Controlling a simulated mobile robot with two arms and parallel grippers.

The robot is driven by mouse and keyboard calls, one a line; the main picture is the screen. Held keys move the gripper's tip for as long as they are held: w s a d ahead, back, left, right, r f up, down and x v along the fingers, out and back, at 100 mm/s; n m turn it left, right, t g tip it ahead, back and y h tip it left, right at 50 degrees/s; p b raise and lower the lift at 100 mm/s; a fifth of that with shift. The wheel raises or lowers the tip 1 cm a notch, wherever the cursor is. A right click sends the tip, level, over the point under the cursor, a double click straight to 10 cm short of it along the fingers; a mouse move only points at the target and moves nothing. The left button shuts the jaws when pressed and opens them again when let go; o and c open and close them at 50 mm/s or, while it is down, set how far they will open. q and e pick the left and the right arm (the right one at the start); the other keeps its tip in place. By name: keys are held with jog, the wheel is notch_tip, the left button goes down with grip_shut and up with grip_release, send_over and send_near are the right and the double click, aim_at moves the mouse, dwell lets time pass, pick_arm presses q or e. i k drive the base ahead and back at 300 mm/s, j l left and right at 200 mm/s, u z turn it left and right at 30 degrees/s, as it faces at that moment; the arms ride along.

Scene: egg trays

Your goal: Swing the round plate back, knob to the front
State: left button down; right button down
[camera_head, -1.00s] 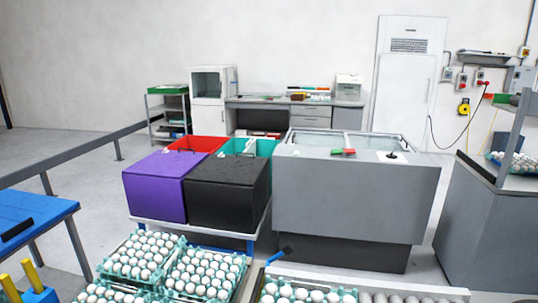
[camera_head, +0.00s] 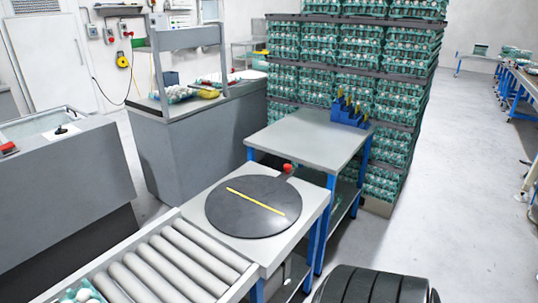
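The round plate (camera_head: 235,213) is a dark disc lying flat on a light square table top at the end of the roller conveyor. A yellow line (camera_head: 257,201) runs across it from upper left to lower right. A red knob (camera_head: 287,168) on a short dark tab sticks out at the plate's far right edge, on the side away from the rollers. Neither of my grippers shows in this view. A dark ribbed part at the bottom right seems to be mine.
Conveyor rollers (camera_head: 170,262) adjoin the plate's table at lower left. A grey-topped table (camera_head: 305,140) with a blue holder (camera_head: 346,112) stands behind it. Stacked egg trays (camera_head: 392,75) rise beyond. A grey cabinet (camera_head: 185,150) stands to the left.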

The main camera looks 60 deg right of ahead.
aim_at(251, 206)
jog(key=z, duration=1.8)
jog(key=l, duration=0.15)
